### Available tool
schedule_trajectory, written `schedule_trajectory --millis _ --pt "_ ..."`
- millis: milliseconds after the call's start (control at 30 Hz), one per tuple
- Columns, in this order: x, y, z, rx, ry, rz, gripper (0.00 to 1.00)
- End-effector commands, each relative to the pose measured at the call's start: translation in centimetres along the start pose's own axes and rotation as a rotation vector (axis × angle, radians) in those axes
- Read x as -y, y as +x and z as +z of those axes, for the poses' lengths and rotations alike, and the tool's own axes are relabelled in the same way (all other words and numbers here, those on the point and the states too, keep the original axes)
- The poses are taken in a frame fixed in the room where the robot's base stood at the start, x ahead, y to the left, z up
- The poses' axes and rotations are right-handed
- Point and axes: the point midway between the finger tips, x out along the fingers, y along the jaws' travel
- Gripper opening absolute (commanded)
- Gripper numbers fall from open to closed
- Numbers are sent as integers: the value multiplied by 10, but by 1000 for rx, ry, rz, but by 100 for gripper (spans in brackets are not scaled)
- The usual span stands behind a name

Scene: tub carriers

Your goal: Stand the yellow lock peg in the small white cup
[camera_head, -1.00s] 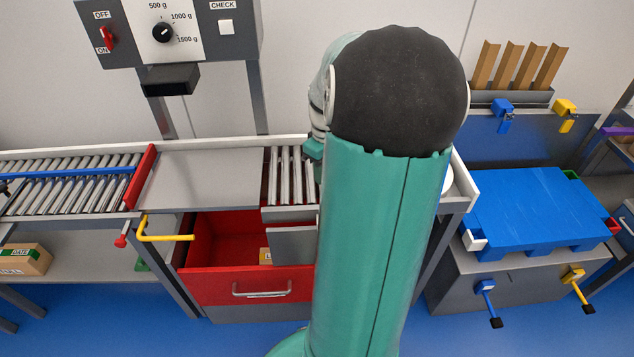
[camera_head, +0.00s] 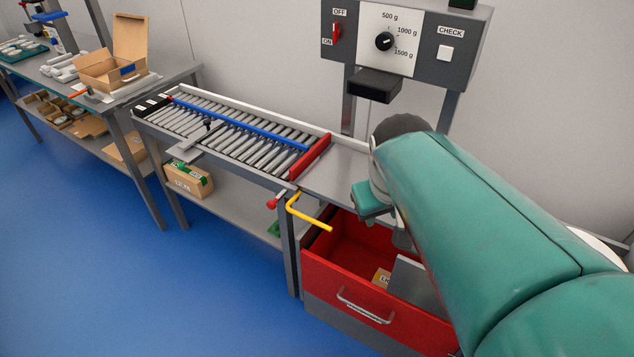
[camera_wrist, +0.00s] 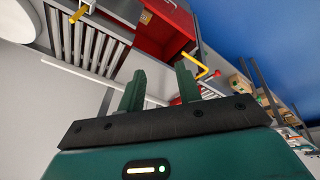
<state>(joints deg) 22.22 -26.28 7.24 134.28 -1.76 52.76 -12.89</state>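My gripper (camera_wrist: 159,70) shows in the wrist view with two green fingers standing apart and nothing between them. It is open, raised in front of the bench. In the head view my arm hides most of it. A small yellow piece (camera_wrist: 78,13) shows at the top left of the wrist view, beside the rollers; I cannot tell whether it is the lock peg. A round pale rim (camera_wrist: 33,20) lies at the corner, cut off by the frame; I cannot tell whether it is the small white cup. No clearly recognisable cup shows in the head view.
A bent yellow bar (camera_head: 309,216) juts from the bench front beside a red knob (camera_head: 272,203). The red drawer (camera_head: 340,265) stands open below. A roller conveyor (camera_head: 235,130) runs left, and a grey control box (camera_head: 340,35) overhangs the bench. Blue floor (camera_head: 130,260) is clear at left.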

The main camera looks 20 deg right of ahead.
Motion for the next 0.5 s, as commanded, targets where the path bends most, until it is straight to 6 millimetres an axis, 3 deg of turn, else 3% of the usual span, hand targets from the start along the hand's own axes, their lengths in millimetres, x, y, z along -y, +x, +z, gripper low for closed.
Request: schedule_trajectory --millis 33,200,333,500 --pt "19 -11 6 -44 -10 -18 34" --pt "63 -33 27 -144 2 -100 34" --pt "80 -40 38 -181 11 -149 34" --pt "84 -42 42 -190 16 -165 34"
